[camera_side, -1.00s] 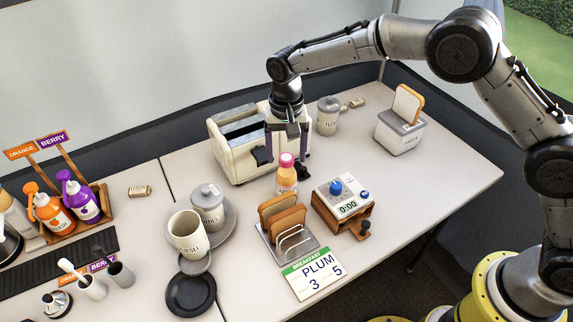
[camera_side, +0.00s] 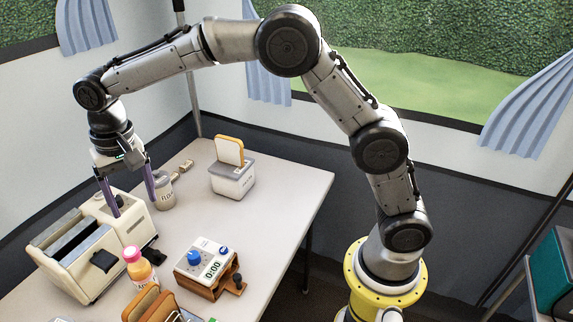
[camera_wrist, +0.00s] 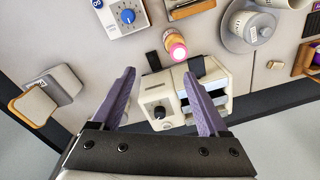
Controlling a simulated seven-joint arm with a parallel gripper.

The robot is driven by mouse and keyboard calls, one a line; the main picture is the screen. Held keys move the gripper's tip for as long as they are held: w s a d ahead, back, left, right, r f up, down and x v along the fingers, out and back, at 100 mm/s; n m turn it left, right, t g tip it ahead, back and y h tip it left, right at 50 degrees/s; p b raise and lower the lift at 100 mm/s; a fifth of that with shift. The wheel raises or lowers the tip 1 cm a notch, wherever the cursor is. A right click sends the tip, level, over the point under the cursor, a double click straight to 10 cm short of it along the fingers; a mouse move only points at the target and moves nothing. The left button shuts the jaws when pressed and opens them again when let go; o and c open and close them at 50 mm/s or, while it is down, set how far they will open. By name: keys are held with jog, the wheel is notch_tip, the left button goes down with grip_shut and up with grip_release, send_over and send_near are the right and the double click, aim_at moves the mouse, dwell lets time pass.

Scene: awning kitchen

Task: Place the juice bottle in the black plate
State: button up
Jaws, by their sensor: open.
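The juice bottle (camera_side: 138,268), orange with a pink cap, stands on the table in front of the toaster; in the wrist view the bottle (camera_wrist: 175,45) shows from above, beyond my fingertips. My gripper (camera_side: 133,207) is open and empty, pointing down over the far end of the cream toaster, behind and above the bottle. In the wrist view its purple fingers (camera_wrist: 159,73) are spread apart with the toaster below and between them. The black plate is outside both current views.
The toaster (camera_side: 82,262) is close under my gripper. A timer (camera_side: 205,262) on a wooden stand is right of the bottle, and a toast rack (camera_side: 152,304) is in front. A flour jar (camera_side: 164,190) and toast box (camera_side: 232,180) stand behind. The table's right side is clear.

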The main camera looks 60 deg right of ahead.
jog(key=s+d+r+n+t, duration=0.1)
jog(key=s+d+r, duration=0.45)
jog(key=s, duration=0.25)
jog(key=s+d+r+n+t, duration=0.1)
jog(key=s+d+r+t, duration=0.1)
jog(key=s+d+r, duration=0.35)
jog(key=s+d+f+n+t, duration=0.1)
jog(key=s+d+f, duration=0.1)
jog(key=s, duration=0.6)
jog(key=s+d+f+n, duration=0.1)
jog(key=s+d, duration=0.3)
jog(key=s, duration=0.4)
jog(key=shift+s+f+t, duration=0.4)
jog(key=shift+f, duration=0.5)
jog(key=shift+o, duration=0.2)
jog(key=shift+s+f+n, duration=0.3)
jog(key=shift+s, duration=0.05)
